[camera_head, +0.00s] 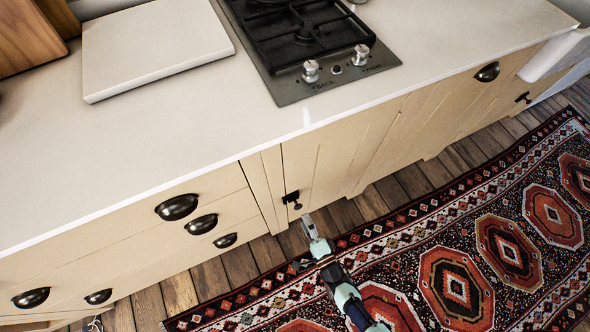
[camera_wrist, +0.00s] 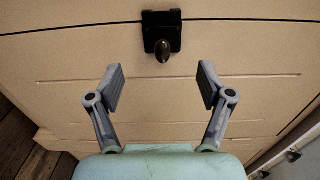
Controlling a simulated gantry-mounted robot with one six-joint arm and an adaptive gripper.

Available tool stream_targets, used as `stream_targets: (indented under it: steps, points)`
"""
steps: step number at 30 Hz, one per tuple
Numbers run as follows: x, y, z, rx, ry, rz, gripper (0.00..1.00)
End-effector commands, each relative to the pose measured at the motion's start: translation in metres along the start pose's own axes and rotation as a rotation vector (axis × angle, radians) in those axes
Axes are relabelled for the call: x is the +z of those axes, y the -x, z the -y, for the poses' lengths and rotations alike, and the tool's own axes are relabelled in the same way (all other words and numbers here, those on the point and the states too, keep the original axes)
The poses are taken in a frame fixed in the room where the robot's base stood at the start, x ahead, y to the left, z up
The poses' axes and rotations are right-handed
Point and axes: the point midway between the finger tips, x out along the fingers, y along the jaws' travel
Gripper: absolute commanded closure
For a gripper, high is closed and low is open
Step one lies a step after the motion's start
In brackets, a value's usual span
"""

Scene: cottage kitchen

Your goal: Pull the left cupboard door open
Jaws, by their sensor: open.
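The left cupboard door (camera_head: 328,160) is a cream panel below the hob, and it looks shut. Its black latch with a small knob (camera_head: 293,200) is at the door's left edge. In the wrist view the latch (camera_wrist: 162,35) is at top centre, beyond my fingertips, and the door's grooved face (camera_wrist: 160,110) fills most of the picture. My gripper (camera_head: 309,224) is just below and in front of the latch in the head view. In the wrist view my gripper (camera_wrist: 161,85) is open and empty, its fingers spread either side of the knob's line. I see no contact with the knob.
Drawers with black cup handles (camera_head: 177,207) are to the left. The countertop (camera_head: 200,120) overhangs above, with the hob (camera_head: 310,45) and a white board (camera_head: 155,45). A patterned rug (camera_head: 450,260) covers the wooden floor in front. Another door latch (camera_head: 522,97) is far right.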

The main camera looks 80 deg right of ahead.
Motion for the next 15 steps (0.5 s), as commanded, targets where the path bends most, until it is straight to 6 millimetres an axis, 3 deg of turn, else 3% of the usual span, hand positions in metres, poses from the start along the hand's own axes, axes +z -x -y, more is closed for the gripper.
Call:
stream_targets:
  steps: [9,15]
  points:
    - [0.001,-0.059,-0.001,-0.005,0.001,0.001,0.21]
    - [0.001,-0.073,0.001,-0.003,0.002,0.002,0.21]
